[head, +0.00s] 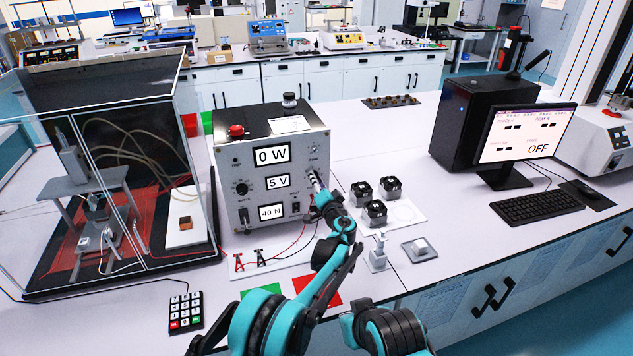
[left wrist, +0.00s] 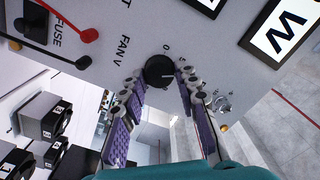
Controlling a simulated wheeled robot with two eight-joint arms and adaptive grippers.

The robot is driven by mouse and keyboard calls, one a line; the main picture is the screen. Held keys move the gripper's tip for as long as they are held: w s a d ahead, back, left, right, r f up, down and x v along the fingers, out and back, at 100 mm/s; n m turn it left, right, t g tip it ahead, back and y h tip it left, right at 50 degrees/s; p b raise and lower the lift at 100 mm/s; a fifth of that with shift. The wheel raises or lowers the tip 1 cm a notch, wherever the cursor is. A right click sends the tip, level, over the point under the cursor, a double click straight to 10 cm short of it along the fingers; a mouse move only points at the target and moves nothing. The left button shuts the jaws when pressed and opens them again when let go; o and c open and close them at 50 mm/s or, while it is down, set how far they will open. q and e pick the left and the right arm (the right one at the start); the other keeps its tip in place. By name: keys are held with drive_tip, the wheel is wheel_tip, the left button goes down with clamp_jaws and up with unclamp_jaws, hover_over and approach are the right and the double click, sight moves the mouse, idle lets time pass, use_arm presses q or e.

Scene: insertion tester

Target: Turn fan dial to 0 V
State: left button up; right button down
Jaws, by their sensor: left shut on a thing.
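The grey control box (head: 270,175) has three displays on its front, reading 0 W, 5 V and 40 N. The black fan dial (left wrist: 158,72) shows in the left wrist view beside the "FAN V" print, with a 0 and a 5 around it. A pale mark on the dial points to the right in that view. My left gripper (left wrist: 163,88) has its purple-padded fingers on both sides of the dial, shut on it. In the head view the left gripper (head: 316,186) is at the right side of the box front and hides the dial. My right gripper is not in view.
A clear enclosure (head: 105,170) stands left of the box. Black fan units (head: 375,212) sit on a white plate to its right. Red and black leads (head: 285,252) lie in front. A keypad (head: 186,313) is at the front left, a monitor (head: 522,137) at the right.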

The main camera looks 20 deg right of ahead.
use_arm(q)
drive_tip(key=n, duration=1.4)
drive_tip(key=shift+a, duration=0.15)
idle(0.4)
drive_tip(key=o, duration=1.2)
drive_tip(key=shift+c, duration=0.2)
drive_tip(key=s, duration=0.7)
drive_tip(key=shift+s, duration=0.25)
